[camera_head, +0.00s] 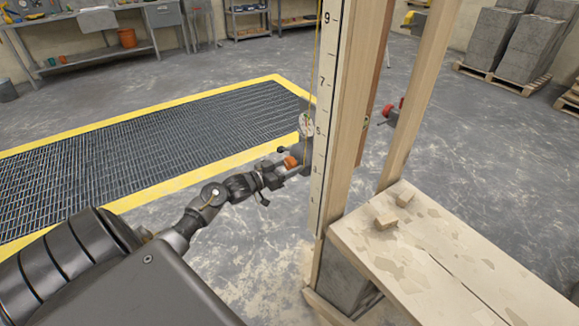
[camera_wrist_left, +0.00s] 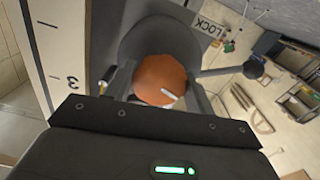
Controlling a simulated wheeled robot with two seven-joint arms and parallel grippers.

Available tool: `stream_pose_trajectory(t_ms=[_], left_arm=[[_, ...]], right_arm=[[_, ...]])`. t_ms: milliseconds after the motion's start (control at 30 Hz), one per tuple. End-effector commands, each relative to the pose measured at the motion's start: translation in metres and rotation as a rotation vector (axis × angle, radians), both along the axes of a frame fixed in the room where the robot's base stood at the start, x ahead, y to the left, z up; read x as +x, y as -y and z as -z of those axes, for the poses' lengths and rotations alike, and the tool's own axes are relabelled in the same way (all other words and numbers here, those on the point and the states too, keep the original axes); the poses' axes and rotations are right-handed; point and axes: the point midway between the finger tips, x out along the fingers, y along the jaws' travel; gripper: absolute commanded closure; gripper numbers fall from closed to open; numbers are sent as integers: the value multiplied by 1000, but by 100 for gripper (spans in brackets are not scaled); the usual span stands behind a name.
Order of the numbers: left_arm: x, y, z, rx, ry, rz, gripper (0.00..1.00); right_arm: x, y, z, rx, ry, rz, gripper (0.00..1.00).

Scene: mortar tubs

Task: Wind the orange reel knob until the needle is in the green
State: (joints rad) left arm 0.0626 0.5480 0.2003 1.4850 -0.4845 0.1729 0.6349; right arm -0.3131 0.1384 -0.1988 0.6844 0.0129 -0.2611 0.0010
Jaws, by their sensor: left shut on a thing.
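The orange reel knob (camera_head: 290,162) is on a dark grey reel at the left side of the upright post. In the left wrist view the knob (camera_wrist_left: 158,80) has a short white mark on its face. My left gripper (camera_head: 284,170) reaches it from the left and is shut on it; in the left wrist view its fingers (camera_wrist_left: 160,100) stand on either side of the knob. A small round white gauge (camera_head: 306,125) is above the reel. Its needle and green zone are too small to read. My right gripper is not in view.
A numbered white scale board (camera_head: 324,110) runs up the wooden post (camera_head: 352,120). A lever with a black ball (camera_wrist_left: 252,66) and a LOCK label (camera_wrist_left: 210,27) are beside the reel. A plank platform (camera_head: 470,265) with small offcuts is at right. A yellow-edged floor grating (camera_head: 150,140) lies left.

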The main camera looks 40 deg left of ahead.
Motion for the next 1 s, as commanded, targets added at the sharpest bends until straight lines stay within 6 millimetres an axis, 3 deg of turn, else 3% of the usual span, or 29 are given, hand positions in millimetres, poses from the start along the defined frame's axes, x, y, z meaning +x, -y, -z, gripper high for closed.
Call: stream_pose_trajectory(t_ms=[133, 400, 733, 767, 900, 1000], left_arm=[[0, 0, 1, 56, 16, 1, 69], [0, -1, 1, 364, 109, 2, 69], [0, 0, 0, 403, 122, 1, 69], [0, 0, 0, 403, 122, 1, 45], [0, 0, 0, 402, 121, 1, 27], [0, 0, 0, 401, 121, 1, 24]], right_arm=[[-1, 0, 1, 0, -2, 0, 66], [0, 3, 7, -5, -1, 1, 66], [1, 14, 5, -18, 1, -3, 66], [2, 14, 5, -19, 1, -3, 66], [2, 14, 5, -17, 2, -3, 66], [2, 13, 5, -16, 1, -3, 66]])
